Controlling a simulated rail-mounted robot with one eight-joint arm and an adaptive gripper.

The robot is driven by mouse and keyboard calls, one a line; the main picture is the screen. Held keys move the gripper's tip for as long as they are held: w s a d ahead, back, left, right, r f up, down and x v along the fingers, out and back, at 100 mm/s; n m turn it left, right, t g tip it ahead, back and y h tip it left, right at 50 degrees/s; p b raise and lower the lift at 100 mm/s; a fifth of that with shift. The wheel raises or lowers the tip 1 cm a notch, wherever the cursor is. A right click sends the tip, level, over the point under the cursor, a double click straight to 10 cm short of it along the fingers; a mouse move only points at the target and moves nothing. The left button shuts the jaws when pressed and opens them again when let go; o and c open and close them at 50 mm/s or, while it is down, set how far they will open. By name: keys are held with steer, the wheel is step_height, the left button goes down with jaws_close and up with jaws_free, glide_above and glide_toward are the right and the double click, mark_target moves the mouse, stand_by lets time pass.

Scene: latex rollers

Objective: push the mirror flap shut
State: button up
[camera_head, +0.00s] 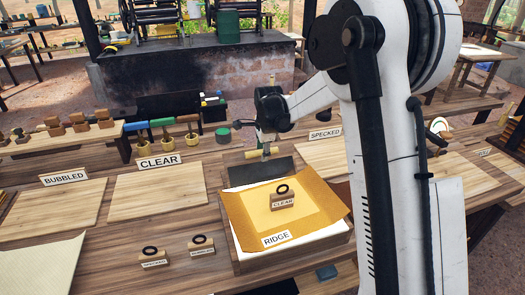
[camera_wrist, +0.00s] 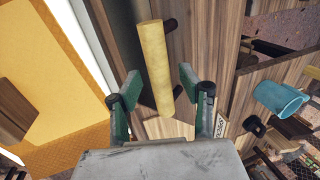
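A dark flat panel (camera_head: 262,171), which looks like the mirror flap, stands raised and tilted at the back edge of the wooden box (camera_head: 295,253) labelled RIDGE. A pale yellow bar (camera_head: 257,153) with dark studs lies along its far side, apparently its handle. My gripper (camera_head: 267,142) is behind the panel, pointing down. In the wrist view, the yellow bar (camera_wrist: 156,65) runs between the two green-padded fingers of my gripper (camera_wrist: 157,92). The fingers are apart, with gaps on both sides of the bar. The panel's reflecting face cannot be made out.
An orange-yellow sheet (camera_head: 240,212) lies in the box, with a block labelled CLEAR (camera_head: 282,201) on it. Two small labelled blocks (camera_head: 152,258) (camera_head: 201,244) stand left of the box. A green cup (camera_head: 223,135) and several brushes are behind. A blue mug (camera_wrist: 279,98) shows in the wrist view.

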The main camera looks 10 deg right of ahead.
jaws_close()
stand_by(0.3)
steer(key=shift+f, duration=0.1)
